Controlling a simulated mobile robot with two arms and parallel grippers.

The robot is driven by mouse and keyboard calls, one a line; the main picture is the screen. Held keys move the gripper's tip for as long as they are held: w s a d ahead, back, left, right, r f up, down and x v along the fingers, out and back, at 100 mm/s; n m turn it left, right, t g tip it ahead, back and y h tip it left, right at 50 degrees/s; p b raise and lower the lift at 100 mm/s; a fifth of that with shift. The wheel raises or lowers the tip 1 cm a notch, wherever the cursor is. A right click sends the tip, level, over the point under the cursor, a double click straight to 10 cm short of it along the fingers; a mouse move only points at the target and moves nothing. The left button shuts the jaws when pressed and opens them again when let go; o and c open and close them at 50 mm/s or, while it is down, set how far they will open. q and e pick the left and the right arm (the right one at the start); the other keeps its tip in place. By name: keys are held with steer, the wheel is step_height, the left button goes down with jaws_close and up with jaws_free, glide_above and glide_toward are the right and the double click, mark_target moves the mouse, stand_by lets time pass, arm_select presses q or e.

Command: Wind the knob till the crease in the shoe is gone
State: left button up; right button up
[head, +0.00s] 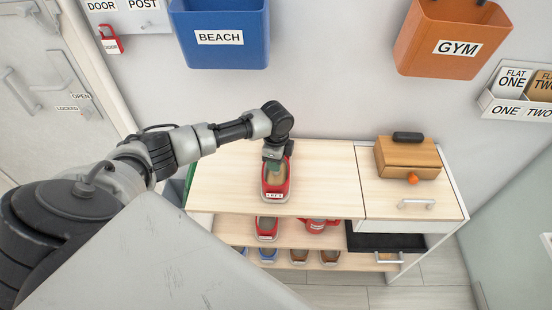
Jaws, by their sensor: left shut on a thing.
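A red shoe (267,189) with a white label reading LEFT stands on the light wooden top of the bench (225,180), toe toward the front edge. A tan and greenish insert shows in its opening. My left gripper (274,164) points down at the back part of this shoe and is shut on the knob there. The fingers and wrist hide the knob almost wholly. The crease in the shoe cannot be made out at this size. My right gripper is not in view.
Shelves below hold a red shoe (267,228), a red item (317,225) and several blue and brown shoes. A wooden box (408,158) with an orange knob stands at the right. Blue BEACH (222,57) and orange GYM (450,22) bins hang above. The bench top's left is clear.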

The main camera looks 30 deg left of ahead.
arm_select(q)
steer(key=shift+m, duration=1.9)
stand_by(1.8)
steer(key=o, duration=0.9)
steer(key=shift+o, duration=0.2)
step_height(320, 180, up, 11)
steer(key=b, duration=0.1)
steer(key=shift+b, duration=0.4)
steer(key=shift+f, duration=0.1)
